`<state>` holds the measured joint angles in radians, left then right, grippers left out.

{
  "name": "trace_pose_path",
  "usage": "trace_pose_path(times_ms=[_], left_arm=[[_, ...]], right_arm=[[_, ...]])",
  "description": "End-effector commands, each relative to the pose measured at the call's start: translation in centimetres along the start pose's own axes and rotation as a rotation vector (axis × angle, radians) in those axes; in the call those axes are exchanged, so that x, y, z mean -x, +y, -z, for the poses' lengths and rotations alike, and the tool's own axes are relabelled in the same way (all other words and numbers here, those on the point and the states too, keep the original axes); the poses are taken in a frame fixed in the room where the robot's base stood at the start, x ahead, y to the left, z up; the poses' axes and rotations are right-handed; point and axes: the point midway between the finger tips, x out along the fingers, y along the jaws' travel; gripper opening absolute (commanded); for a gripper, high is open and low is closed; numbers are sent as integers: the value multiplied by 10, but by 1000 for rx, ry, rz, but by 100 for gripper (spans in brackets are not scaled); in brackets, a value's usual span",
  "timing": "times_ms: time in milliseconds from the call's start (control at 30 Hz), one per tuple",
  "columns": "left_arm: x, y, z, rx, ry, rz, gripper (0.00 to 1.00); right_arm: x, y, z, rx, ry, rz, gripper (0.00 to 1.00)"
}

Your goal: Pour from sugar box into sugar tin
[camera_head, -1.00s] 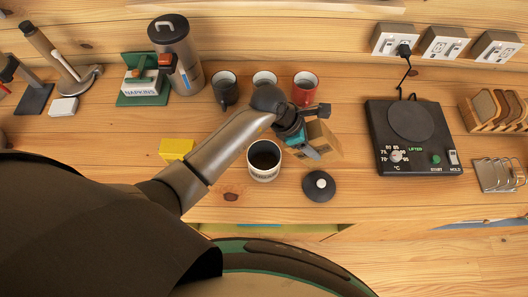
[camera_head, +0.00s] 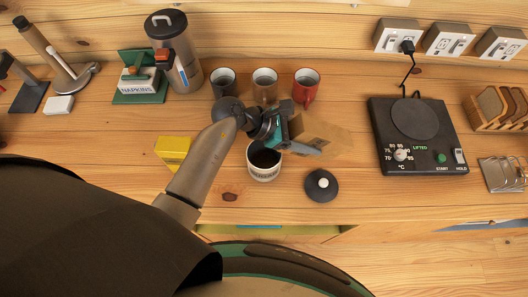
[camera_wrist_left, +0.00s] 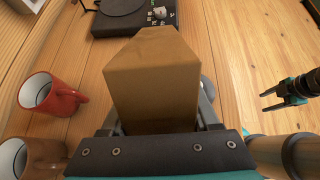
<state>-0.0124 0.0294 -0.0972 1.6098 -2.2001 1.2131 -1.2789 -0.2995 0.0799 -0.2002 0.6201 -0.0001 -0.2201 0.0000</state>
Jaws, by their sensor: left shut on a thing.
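The brown cardboard sugar box (camera_head: 328,134) is clamped in my left gripper (camera_head: 287,136), lying tilted with its free end to the right. In the left wrist view the box (camera_wrist_left: 152,85) fills the middle between the fingers. The sugar tin (camera_head: 264,172), pale with a dark inside, stands upright and open on the counter, just below and left of the box in the head view. Its contents cannot be made out, and no falling sugar is visible. A dark round lid with a white knob (camera_head: 321,185) lies right of the tin. My right gripper (camera_wrist_left: 268,98) is open and empty in the left wrist view.
Three mugs stand behind the tin, the red one (camera_head: 306,87) nearest the box. A yellow block (camera_head: 172,152) lies left. A black hot plate (camera_head: 415,137) stands right, with a toast rack beyond. The front counter edge is close below the lid.

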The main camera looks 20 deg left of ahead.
Motion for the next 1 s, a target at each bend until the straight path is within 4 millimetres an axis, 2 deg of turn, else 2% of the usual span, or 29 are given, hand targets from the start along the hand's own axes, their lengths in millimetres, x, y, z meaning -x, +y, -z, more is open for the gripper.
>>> trace_pose_path(times_ms=[1000], left_arm=[[13, 0, -10, -1, -210, -2, 0]], right_arm=[[-28, 0, -3, 0, 0, 0, 60]])
